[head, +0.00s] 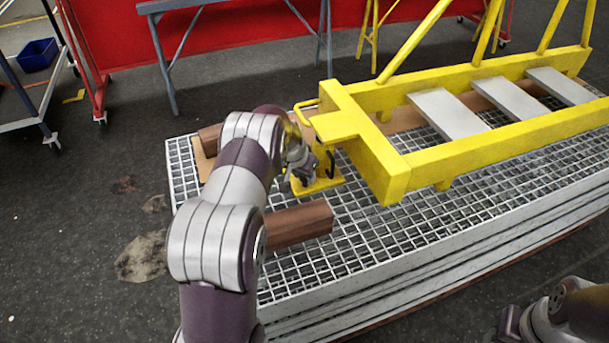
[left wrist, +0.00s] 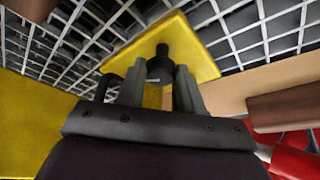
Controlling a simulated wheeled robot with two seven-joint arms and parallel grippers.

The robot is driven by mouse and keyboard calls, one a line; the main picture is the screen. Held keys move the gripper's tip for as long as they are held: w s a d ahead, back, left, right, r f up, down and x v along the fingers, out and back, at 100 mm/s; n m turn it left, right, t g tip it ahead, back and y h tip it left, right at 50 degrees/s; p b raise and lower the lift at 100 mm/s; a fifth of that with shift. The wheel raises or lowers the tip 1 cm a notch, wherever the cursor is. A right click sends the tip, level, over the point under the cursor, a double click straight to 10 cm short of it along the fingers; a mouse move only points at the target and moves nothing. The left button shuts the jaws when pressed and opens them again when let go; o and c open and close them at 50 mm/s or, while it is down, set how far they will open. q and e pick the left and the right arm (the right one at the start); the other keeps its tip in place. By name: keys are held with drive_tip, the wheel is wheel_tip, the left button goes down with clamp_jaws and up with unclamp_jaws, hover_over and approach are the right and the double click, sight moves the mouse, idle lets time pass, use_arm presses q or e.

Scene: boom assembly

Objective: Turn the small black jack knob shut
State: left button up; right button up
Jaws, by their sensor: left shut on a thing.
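The yellow jack (head: 322,184) stands on the grating beside the end of the yellow boom (head: 385,165). Its yellow base plate (left wrist: 200,52) shows at the top of the left wrist view. The small black jack knob (left wrist: 160,66) is between my left fingertips. My left gripper (head: 298,172) is at the jack's left side in the head view, and in the left wrist view (left wrist: 160,82) its two fingers are closed on the knob. My own arm and gripper hide the knob in the head view. A black handle (head: 331,163) sticks out at the jack's right side.
A brown wooden block (head: 300,222) lies on the grating (head: 370,240) just in front of the jack. Another timber (head: 209,140) lies at the far left. The boom fills the right side. Part of my right arm shows at the bottom right.

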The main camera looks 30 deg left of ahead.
use_arm(q)
drive_tip(key=m+b, duration=0.1)
drive_tip(key=m+h+b, duration=0.1)
drive_tip(key=b, duration=0.1)
drive_tip(key=shift+a+f+m, duration=0.1)
drive_tip(key=shift+f+m, duration=0.2)
drive_tip(key=shift+m, duration=0.1)
drive_tip(key=shift+a+r+m+h+b, duration=0.1)
drive_tip(key=shift+m+h+b, duration=0.4)
drive_tip(key=shift+m, duration=0.4)
drive_tip(key=shift+r+m+b, duration=0.15)
drive_tip(key=shift+m+b, duration=0.15)
drive_tip(key=shift+m, duration=0.7)
drive_tip(key=shift+w+r+m+g+h, duration=0.1)
drive_tip(key=shift+r+m+g+h, duration=0.05)
drive_tip(key=shift+m+g+h, duration=0.2)
drive_tip(key=m+p, duration=0.1)
drive_tip(key=p, duration=0.2)
drive_tip(key=m+g+p, duration=0.1)
drive_tip(key=m+p, duration=0.1)
drive_tip(key=p, duration=0.1)
drive_tip(key=m+h+p, duration=0.1)
drive_tip(key=p, duration=0.2)
drive_tip(key=shift+a+r+m+g, duration=0.1)
drive_tip(key=shift+r+m+g, duration=0.15)
drive_tip(key=shift+r+m, duration=0.1)
drive_tip(key=shift+w+f+m+p, duration=0.1)
drive_tip(key=shift+f+m+p, duration=0.3)
drive_tip(key=shift+p, duration=0.7)
drive_tip(key=o, duration=1)
